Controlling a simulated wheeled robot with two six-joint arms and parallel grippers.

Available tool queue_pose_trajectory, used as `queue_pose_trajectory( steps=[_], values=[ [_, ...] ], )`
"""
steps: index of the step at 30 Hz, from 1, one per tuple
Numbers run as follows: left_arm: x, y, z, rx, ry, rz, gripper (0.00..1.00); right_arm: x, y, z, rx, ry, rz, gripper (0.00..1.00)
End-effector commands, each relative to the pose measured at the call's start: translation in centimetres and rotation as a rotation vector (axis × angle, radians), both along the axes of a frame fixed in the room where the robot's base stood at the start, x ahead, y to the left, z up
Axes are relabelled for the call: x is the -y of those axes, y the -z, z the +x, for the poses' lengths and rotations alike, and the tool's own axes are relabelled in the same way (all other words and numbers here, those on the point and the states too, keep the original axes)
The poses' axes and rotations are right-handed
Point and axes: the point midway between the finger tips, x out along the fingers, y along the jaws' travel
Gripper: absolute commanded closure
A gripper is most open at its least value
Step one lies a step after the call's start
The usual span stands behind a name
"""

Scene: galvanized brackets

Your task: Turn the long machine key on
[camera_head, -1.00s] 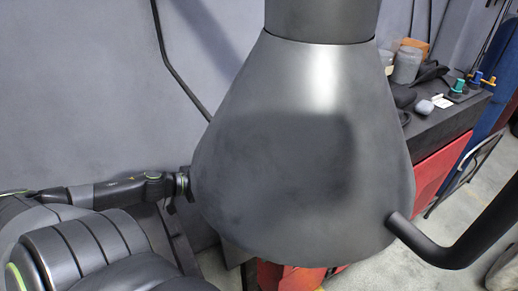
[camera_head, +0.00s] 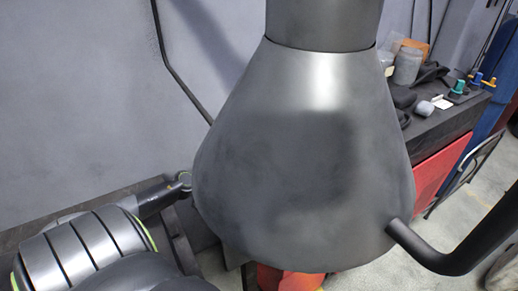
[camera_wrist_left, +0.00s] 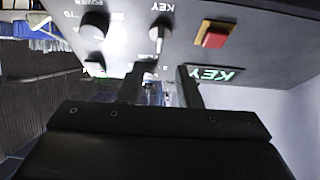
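In the left wrist view, a grey control panel (camera_wrist_left: 262,50) fills the upper part and appears upside down. A pale key switch (camera_wrist_left: 157,36) sits on it beside a "KEY" label, with a slim part pointing down the picture. My left gripper (camera_wrist_left: 163,78) is open, its two dark fingers apart and just below the switch in the picture. I see nothing clearly held between them; whether they touch the key I cannot tell. My right gripper is not visible.
In the head view, a dark bench (camera_head: 440,120) with small items stands at right.

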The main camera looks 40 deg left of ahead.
Motion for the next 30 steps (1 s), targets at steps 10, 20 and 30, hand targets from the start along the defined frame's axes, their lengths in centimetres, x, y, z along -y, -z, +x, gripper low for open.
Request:
queue_pose_trajectory(
  steps=[10, 20, 30],
  values=[
    [1.5, 2.0, 5.0, 0.001, 0.001, -0.004, 0.69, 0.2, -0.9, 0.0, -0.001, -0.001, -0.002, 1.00],
    [2.0, 2.9, 6.6, -0.001, 0.002, 0.000, 0.69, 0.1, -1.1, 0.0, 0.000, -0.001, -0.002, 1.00],
    [2.0, 2.9, 6.6, -0.001, 0.002, 0.000, 0.83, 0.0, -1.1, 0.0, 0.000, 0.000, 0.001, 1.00]
  ],
)
